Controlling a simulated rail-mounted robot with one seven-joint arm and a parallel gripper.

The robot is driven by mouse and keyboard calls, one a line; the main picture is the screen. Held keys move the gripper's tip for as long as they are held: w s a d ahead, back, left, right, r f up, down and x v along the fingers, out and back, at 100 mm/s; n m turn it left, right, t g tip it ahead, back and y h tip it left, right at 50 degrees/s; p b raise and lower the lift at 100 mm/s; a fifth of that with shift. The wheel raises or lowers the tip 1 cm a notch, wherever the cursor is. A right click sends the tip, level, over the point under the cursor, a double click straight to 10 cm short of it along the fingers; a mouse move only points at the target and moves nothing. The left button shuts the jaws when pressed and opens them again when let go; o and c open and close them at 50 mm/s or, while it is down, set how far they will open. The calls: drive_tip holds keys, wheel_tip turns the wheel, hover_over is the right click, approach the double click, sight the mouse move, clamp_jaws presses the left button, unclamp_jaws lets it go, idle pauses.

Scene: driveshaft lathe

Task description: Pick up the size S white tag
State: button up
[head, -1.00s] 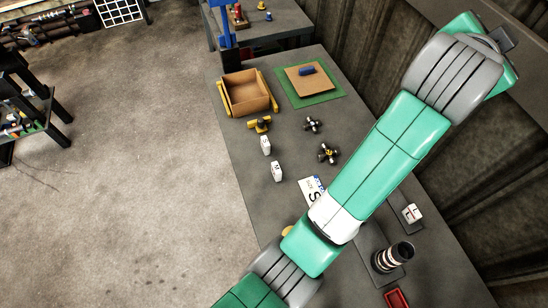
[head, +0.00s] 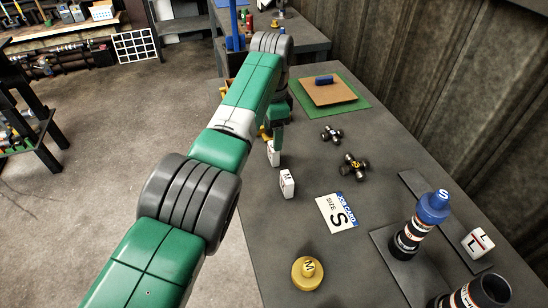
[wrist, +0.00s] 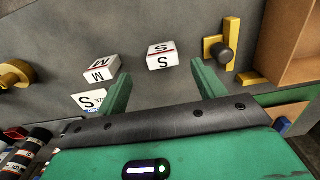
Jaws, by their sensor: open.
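The size S white tag (wrist: 162,57) is a white block with a red stripe and black S letters. It stands on the table just beyond and between the fingertips of my gripper (wrist: 161,74) in the wrist view. The fingers are open and hold nothing. In the head view the S tag (head: 272,155) is partly hidden by my gripper (head: 278,138), which points down beside it. The similar M white tag (wrist: 102,68) stands to the left, outside the left finger; it also shows in the head view (head: 287,184).
A job card reading size S (head: 337,213) lies on the grey table. A yellow M piece (head: 308,272), two small dark cross-shaped parts (head: 353,167) and an L tag (head: 478,242) stand around. In the wrist view, a yellow fixture (wrist: 216,52) and a brown box (wrist: 290,45) lie right.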

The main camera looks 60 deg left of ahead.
sight(272, 146)
wheel_tip(272, 146, down, 6)
drive_tip(key=b, duration=0.4)
drive_tip(key=shift+a+f, duration=0.15)
drive_tip(key=shift+f, duration=0.1)
drive_tip(key=shift+r, duration=0.1)
drive_tip(key=shift+c, duration=0.4)
drive_tip(key=c, duration=1)
